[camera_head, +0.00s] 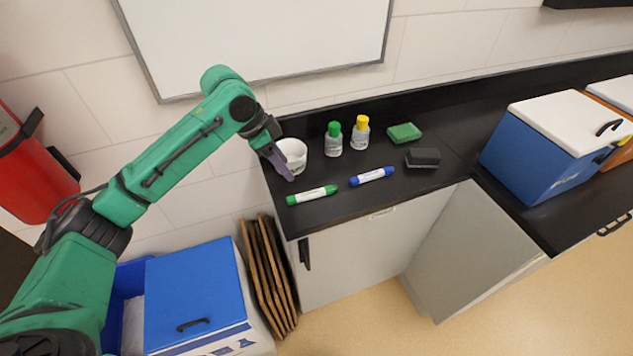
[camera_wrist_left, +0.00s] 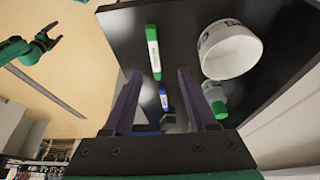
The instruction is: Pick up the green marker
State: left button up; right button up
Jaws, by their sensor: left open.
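The green marker (camera_head: 312,195) lies flat near the front left of the black counter (camera_head: 340,205). In the left wrist view the green marker (camera_wrist_left: 154,55) shows beyond the fingertips, roughly in line with the gap between them. My left gripper (camera_head: 283,167) is open and empty, in front of the white cup (camera_head: 294,152) and up and left of the marker in the head view. It also shows in the left wrist view (camera_wrist_left: 157,78). My right gripper (camera_wrist_left: 52,36) appears small at the upper left of that view, and its jaws look spread.
A blue marker (camera_head: 371,176) lies right of the green one. Behind stand a green-capped bottle (camera_head: 333,141) and a yellow-capped bottle (camera_head: 360,134). A green sponge (camera_head: 404,132) and a dark eraser (camera_head: 422,158) lie to the right. A blue cooler (camera_head: 550,150) stands further right.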

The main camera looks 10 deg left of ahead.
aim_at(304, 195)
pick_arm(q)
jog(key=f, duration=0.1)
jog(key=s+d+f, duration=0.1)
jog(key=d+f+p, duration=0.1)
jog(key=f, duration=0.1)
jog(key=shift+s, duration=0.35)
jog(key=x, duration=0.2)
jog(key=p+x, duration=0.1)
jog(key=x, duration=0.1)
jog(key=w+p+x, duration=0.1)
jog(key=x, duration=0.1)
jog(key=shift+w+a, duration=0.15)
jog(key=shift+a, duration=0.05)
jog(key=shift+f, duration=0.1)
jog(key=shift+c, duration=0.9)
jog(key=c, duration=0.5)
grip_shut()
pick_arm(e)
jog(key=shift+g, duration=0.3)
jog(key=s+r, duration=0.1)
jog(key=s, duration=0.1)
jog(key=s+r, duration=0.2)
jog(key=shift+s+d, duration=0.1)
jog(key=shift+s, duration=0.15)
